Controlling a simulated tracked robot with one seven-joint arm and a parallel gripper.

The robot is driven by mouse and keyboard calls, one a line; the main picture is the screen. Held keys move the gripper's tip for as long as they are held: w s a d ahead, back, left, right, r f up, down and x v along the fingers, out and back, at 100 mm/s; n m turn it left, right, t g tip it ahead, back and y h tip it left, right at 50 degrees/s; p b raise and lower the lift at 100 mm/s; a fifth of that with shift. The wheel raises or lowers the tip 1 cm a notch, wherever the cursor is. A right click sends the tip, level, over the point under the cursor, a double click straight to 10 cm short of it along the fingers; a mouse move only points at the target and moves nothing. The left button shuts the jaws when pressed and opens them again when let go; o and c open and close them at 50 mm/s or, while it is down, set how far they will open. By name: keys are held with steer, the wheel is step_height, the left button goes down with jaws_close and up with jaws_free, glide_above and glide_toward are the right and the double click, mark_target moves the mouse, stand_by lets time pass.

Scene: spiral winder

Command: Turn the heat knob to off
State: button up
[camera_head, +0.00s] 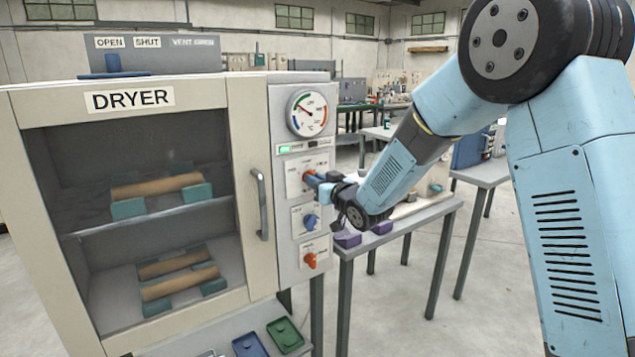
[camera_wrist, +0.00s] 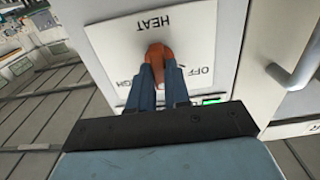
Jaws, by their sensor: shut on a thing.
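The orange heat knob (camera_wrist: 157,53) is on a white plate (camera_wrist: 196,28) marked HEAT, which appears upside down in the wrist view. OFF is printed right of the knob; lettering to its left is partly hidden by the fingers. My gripper (camera_wrist: 161,75) is shut on the knob, with a blue finger on either side. In the head view the knob (camera_head: 308,176) shows as a bit of orange at the upper plate of the dryer's control panel, and my gripper (camera_head: 317,179) reaches it from the right. I cannot tell which mark the knob points at.
The dryer (camera_head: 130,98) has a closed glass door with a handle (camera_head: 261,205); brown rolls lie on its shelves. A blue knob (camera_head: 309,221) and an orange knob (camera_head: 310,260) sit below the gripper. A gauge (camera_head: 307,112) is above. A table (camera_head: 420,210) stands right of the dryer.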

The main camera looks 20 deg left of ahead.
jaws_close()
steer(key=n, duration=1.1)
steer(key=shift+s+a+f+n, duration=0.1)
steer(key=shift+s+a+n, duration=0.15)
steer(key=shift+n, duration=0.15)
stand_by(0.5)
steer(key=o, duration=0.8)
jaws_free()
steer(key=shift+c, duration=0.2)
steer(key=shift+d, duration=0.15)
steer(key=v, duration=1.3)
steer(key=shift+s+d, duration=0.15)
steer(key=shift+s, duration=0.05)
